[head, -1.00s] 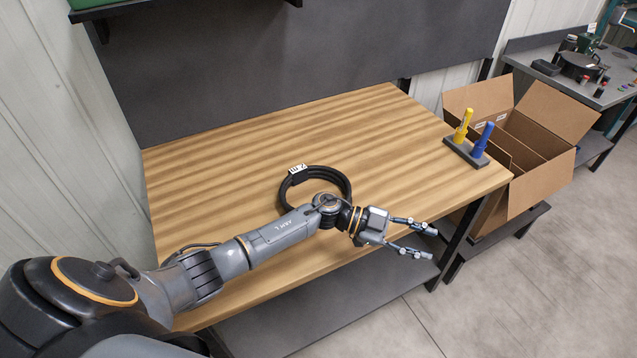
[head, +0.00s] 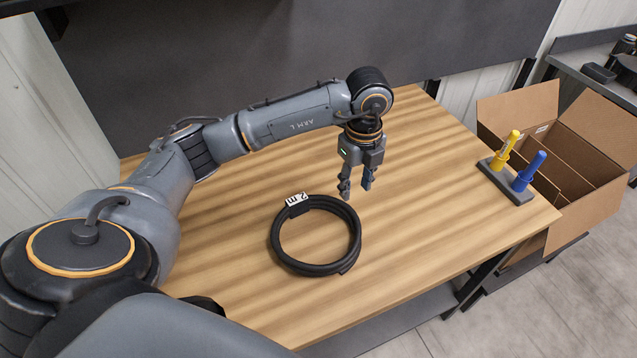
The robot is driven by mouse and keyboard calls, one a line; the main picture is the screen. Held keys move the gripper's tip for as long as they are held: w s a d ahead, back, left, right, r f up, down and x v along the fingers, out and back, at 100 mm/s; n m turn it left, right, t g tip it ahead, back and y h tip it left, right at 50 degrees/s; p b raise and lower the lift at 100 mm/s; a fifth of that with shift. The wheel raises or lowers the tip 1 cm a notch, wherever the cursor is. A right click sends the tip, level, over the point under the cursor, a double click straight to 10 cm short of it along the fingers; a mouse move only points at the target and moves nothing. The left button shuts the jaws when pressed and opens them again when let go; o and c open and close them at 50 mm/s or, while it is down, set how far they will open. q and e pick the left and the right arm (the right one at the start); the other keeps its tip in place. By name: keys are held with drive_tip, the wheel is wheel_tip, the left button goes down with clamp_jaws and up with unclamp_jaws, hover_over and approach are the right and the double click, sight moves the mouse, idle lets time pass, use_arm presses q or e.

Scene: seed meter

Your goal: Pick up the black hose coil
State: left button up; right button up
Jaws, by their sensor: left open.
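The black hose coil (head: 349,228) lies flat on the wooden workbench (head: 420,225), in the middle of the head view. It is a ring with an open centre and carries a white tag marked "2 m" (head: 297,199) on its far left side. My left gripper (head: 356,192) points down above the bench, just beyond the coil's far right edge. Its fingers are apart with nothing between them. It appears clear of the coil; its exact height is hard to tell. My right gripper is not in view.
A dark holder (head: 507,184) with a yellow marker (head: 507,147) and a blue marker (head: 528,172) stands at the bench's right end. An open, divided cardboard box (head: 590,208) stands beyond that end. A dark back panel (head: 230,50) rises behind the bench. The bench around the coil is clear.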

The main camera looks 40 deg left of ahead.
sight(351, 211)
use_arm(q)
wheel_tip(351, 211, down, 3)
drive_tip(key=shift+a+f, duration=0.15)
wheel_tip(351, 211, down, 3)
drive_tip(key=shift+p, duration=1)
wheel_tip(351, 211, down, 4)
drive_tip(key=shift+r+p, duration=0.1)
drive_tip(key=shift+p, duration=0.4)
drive_tip(key=c, duration=0.6)
clamp_jaws()
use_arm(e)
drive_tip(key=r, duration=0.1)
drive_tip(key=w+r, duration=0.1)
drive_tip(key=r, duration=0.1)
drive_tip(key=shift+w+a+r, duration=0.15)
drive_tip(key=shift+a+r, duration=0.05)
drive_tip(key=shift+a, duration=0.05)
